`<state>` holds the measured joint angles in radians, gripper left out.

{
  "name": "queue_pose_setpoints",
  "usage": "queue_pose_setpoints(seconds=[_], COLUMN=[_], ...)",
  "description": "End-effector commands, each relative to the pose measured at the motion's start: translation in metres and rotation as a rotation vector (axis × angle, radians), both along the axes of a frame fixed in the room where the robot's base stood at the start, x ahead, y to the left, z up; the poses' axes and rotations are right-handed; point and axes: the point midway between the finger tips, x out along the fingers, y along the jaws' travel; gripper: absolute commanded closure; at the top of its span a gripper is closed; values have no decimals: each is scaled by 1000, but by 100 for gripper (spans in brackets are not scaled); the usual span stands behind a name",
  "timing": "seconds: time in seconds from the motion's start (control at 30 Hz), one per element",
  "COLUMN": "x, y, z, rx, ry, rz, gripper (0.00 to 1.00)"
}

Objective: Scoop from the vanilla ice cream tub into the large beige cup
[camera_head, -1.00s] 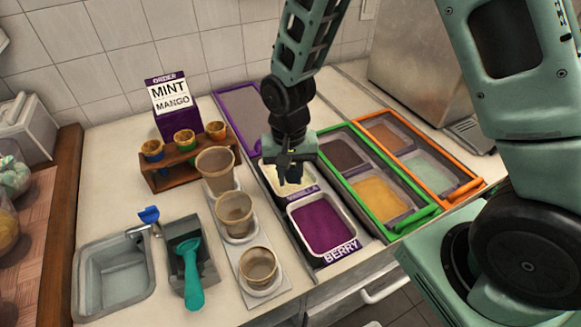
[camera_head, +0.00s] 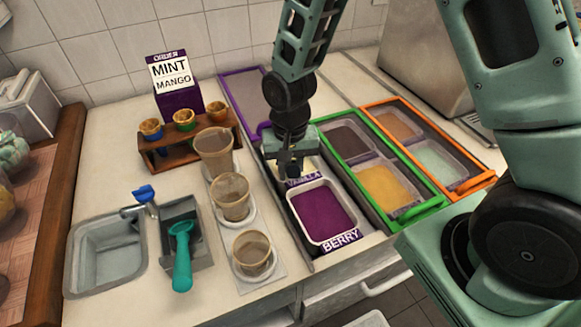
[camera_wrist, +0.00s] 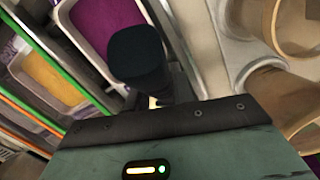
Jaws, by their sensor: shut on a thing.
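My gripper (camera_head: 291,165) points down over the vanilla tub (camera_head: 316,167) and hides most of it; only a pale edge and the VANILLA label show. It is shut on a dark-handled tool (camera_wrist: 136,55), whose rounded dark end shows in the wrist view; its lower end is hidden. Three beige cups stand in a row left of the tubs. The tallest, the large beige cup (camera_head: 213,152), is at the back, with a medium cup (camera_head: 232,197) and a small cup (camera_head: 252,252) in front. I cannot see any ice cream in them.
The berry tub (camera_head: 322,213) is just in front of the vanilla. Green-framed (camera_head: 398,150) and orange-framed (camera_head: 440,135) trays lie to the right. A teal scoop (camera_head: 182,255) rests in a holder beside the sink (camera_head: 105,255). A cone rack (camera_head: 160,160) stands behind.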

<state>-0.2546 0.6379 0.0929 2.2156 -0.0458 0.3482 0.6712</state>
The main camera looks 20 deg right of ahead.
Motion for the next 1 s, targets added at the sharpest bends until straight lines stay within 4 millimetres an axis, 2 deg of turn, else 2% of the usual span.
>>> queue_pose_setpoints(seconds=[0.4, 0.77, 1.0], x=[0, 10, 26], y=[0, 0, 0], z=[-31, -53, -51], rx=[0, 0, 1], ry=[0, 0, -1], rz=[1, 0, 0], gripper=[100, 100, 100])
